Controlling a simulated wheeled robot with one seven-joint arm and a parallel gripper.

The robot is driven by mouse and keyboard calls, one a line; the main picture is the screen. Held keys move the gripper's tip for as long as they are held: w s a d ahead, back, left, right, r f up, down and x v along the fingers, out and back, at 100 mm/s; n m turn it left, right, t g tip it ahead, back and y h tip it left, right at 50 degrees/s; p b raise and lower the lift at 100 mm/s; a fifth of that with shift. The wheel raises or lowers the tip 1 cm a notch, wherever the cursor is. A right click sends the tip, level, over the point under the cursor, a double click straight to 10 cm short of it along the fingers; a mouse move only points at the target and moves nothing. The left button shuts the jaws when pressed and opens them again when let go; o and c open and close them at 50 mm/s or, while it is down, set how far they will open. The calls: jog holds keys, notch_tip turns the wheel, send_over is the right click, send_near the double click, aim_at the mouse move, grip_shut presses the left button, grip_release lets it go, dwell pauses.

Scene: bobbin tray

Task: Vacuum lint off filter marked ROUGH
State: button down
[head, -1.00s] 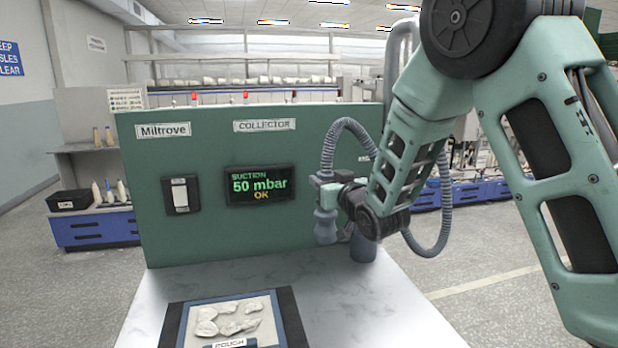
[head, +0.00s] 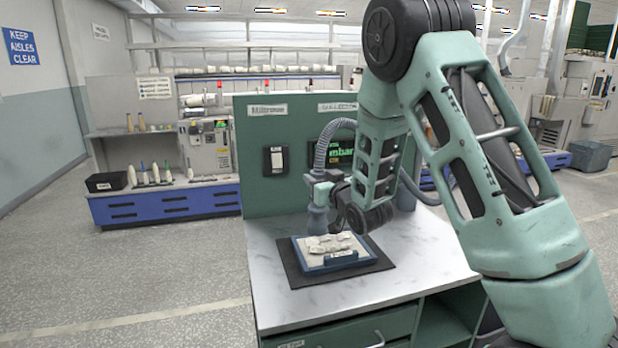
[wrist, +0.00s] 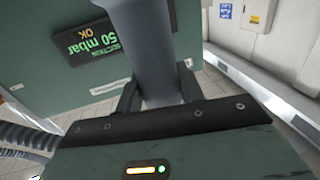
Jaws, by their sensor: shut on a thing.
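My gripper (head: 326,190) is shut on the grey vacuum nozzle (head: 318,220), which hangs upright from it. In the wrist view the nozzle (wrist: 148,45) fills the space between my dark fingers (wrist: 158,92). The blue-framed filter (head: 312,271) lies on a dark mat (head: 290,274) on the counter, with pale lint clumps (head: 333,243) on it. The nozzle's lower end is at the filter's back-left part in the picture; I cannot tell whether it touches. The filter's front label (head: 341,254) is too small to read now.
A ribbed hose (head: 326,145) runs up from the nozzle. The green collector panel (head: 262,190) stands behind, its display (wrist: 105,40) reading suction 50 mbar OK. The marble counter (head: 400,280) is clear around the mat. A blue-drawer bench (head: 160,204) stands at the left.

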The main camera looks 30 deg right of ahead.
jog(key=shift+a+f, duration=0.1)
jog(key=shift+f, duration=0.05)
jog(key=shift+f+b, duration=1.25)
jog(key=shift+f, duration=1)
jog(key=shift+f+b, duration=0.15)
jog(key=shift+b, duration=0.3)
jog(key=shift+s+d+b, duration=0.2)
jog(key=shift+s+d, duration=0.1)
jog(key=shift+d, duration=0.45)
jog(key=shift+s+d+b, duration=0.2)
jog(key=shift+s+d, duration=0.15)
jog(key=shift+d, duration=0.4)
jog(key=shift+s+d+b, duration=0.2)
jog(key=shift+s+d, duration=0.1)
jog(key=shift+d, duration=0.55)
